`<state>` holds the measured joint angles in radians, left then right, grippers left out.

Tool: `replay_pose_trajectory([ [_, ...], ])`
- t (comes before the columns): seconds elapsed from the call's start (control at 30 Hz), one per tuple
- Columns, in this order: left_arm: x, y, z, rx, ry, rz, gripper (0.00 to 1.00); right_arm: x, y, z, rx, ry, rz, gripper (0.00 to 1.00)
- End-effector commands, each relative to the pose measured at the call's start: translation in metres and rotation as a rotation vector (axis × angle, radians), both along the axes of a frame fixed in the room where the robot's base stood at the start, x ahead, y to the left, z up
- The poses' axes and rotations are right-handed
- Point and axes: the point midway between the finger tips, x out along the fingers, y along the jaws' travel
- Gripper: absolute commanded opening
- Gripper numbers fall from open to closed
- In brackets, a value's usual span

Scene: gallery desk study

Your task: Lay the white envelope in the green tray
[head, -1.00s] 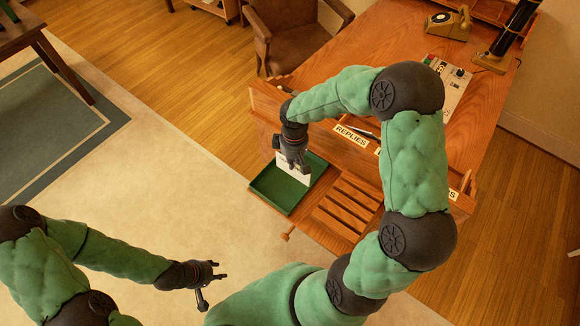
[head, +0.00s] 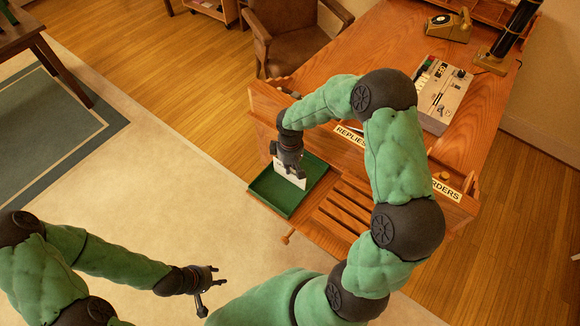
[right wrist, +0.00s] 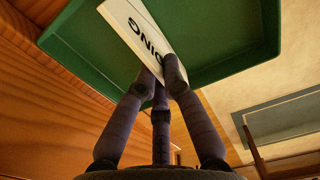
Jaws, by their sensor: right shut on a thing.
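The white envelope (head: 291,181) is pinched at its edge by my right gripper (head: 288,168) and held on edge over the green tray (head: 265,199). In the right wrist view the envelope (right wrist: 129,24) shows dark letters ending in "ING" and lies between the fingertips (right wrist: 160,75) and the tray (right wrist: 225,68). I cannot tell whether its lower edge touches the tray floor. The part of the tray behind the gripper is hidden in the head view. My left gripper (head: 212,290) is empty with its fingers apart, low over the pale rug, away from the tray.
The tray sits at the left end of the wooden desk (head: 395,60), beside a slatted rack (head: 345,207). Labelled compartments, "REPLIES" (head: 350,135) and "ORDERS" (head: 447,190), stand behind. A grey device (head: 442,95), a telephone (head: 448,25) and a chair (head: 290,30) are farther back.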

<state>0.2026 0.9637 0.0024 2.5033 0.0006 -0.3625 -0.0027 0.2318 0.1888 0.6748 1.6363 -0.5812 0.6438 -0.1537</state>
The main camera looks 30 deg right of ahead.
Motion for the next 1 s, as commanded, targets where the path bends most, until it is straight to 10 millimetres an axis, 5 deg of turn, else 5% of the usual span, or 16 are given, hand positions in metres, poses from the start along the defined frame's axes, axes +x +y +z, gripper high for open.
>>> replay_pose_trajectory([
  [0.03,0.0,0.0,-0.002,0.0,0.0,0.0,0.4,0.0,0.0,-0.003,0.0,0.001,0.0,0.0],
  [0.13,0.0,0.0,-0.002,0.0,0.0,0.0,0.4,0.0,0.0,-0.002,0.0,0.001,0.0,0.32],
  [0.17,0.0,0.0,-0.001,0.0,0.0,0.0,0.4,0.0,0.0,-0.002,0.0,0.001,0.0,0.33],
  [0.57,0.0,0.0,0.002,0.0,0.0,0.0,0.4,0.0,0.0,0.002,0.0,0.0,0.0,0.33],
  [1.0,0.0,0.0,0.025,0.0,0.0,0.0,0.4,0.001,0.0,0.082,-0.001,-0.004,0.0,0.33],
])
